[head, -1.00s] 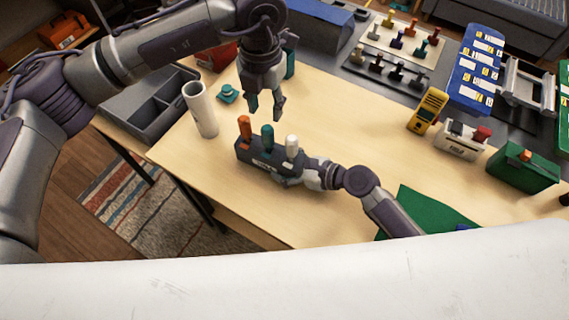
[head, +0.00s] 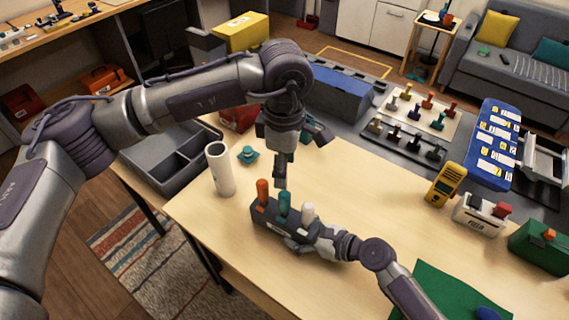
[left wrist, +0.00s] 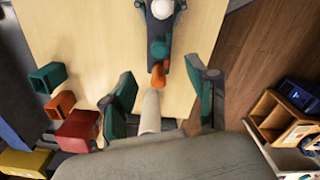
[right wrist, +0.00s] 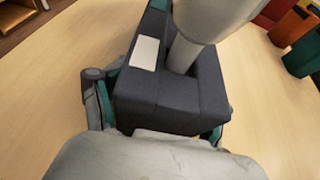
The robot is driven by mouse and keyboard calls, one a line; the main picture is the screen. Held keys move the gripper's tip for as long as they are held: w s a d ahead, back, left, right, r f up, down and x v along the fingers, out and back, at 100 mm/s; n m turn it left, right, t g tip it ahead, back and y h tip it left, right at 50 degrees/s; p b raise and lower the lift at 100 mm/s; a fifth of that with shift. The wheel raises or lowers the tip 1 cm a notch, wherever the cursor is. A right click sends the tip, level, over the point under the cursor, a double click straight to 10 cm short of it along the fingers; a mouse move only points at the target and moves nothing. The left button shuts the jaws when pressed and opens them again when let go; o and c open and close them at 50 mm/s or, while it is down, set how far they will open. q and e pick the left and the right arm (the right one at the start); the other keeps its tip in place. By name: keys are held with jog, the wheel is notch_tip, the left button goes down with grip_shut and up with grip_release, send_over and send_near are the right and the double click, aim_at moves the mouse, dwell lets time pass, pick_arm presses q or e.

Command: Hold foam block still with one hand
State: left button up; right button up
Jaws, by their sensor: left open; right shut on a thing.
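The dark grey foam block (head: 268,214) sits on the wooden table. An orange handle (head: 263,190), a teal handle (head: 284,202) and a white handle (head: 308,212) stand upright in it. My right gripper (head: 300,241) is shut on the block at its white-handle end. The right wrist view shows the block (right wrist: 170,100) between the fingers, with a pale label on top. My left gripper (head: 281,184) points down just above the teal handle; contact cannot be told. In the left wrist view its fingers (left wrist: 162,95) are spread apart, with the orange handle (left wrist: 157,76) beyond.
A white tube (head: 220,169) stands left of the block, near a small teal piece (head: 247,154). A grey divided tray (head: 185,150) is at the table's left edge. A yellow meter (head: 446,184) stands to the right. The table between block and meter is clear.

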aim_at(285, 193)
pick_arm(q)
jog(key=shift+f+m, duration=0.15)
jog(key=shift+m, duration=0.25)
notch_tip(285, 193, down, 12)
jog(key=shift+r, duration=0.2)
grip_shut()
dwell(0.5)
